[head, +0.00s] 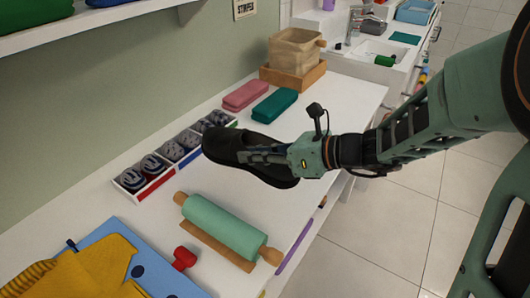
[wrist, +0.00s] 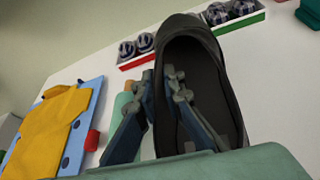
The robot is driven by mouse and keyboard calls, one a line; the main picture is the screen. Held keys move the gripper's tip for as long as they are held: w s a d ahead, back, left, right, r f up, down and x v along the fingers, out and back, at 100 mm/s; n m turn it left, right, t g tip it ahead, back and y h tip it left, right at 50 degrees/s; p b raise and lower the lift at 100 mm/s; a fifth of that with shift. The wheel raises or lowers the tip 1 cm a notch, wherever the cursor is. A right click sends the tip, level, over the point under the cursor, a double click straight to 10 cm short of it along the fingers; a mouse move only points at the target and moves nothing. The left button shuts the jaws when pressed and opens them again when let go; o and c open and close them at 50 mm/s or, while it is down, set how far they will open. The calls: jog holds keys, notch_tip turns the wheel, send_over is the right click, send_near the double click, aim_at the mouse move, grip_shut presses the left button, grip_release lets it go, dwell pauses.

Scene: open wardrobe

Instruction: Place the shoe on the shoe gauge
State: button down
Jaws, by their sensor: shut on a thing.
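A black shoe (head: 225,147) is in my gripper (head: 262,156), held above the white counter. In the wrist view the shoe (wrist: 190,28) shows its dark opening towards the camera. The fingers of my gripper (wrist: 160,78) are shut on one side wall of the shoe, one finger inside the opening and one outside. I cannot make out a shoe gauge for certain in either view.
A green rolling pin (head: 222,228) lies on a wooden stand in front of the shoe. Divided boxes of rolled socks (head: 150,168) stand by the wall. Pink (head: 245,95) and teal (head: 275,105) cases lie behind. A blue board (head: 150,278) carries yellow cloth.

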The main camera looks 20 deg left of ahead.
jog(key=w+f+b, duration=0.1)
jog(key=w+a+f+b, duration=0.1)
jog(key=f, duration=0.1)
jog(key=w+f+b, duration=0.1)
jog(key=shift+a+f, duration=0.4)
jog(key=f+b, duration=0.3)
jog(key=shift+w+a+f, duration=0.15)
jog(key=shift+w+f, duration=0.05)
jog(key=shift+r, duration=0.1)
jog(key=c, duration=2.5)
grip_release()
jog(key=shift+f, duration=0.25)
jog(key=o, duration=0.5)
jog(key=shift+c, duration=0.2)
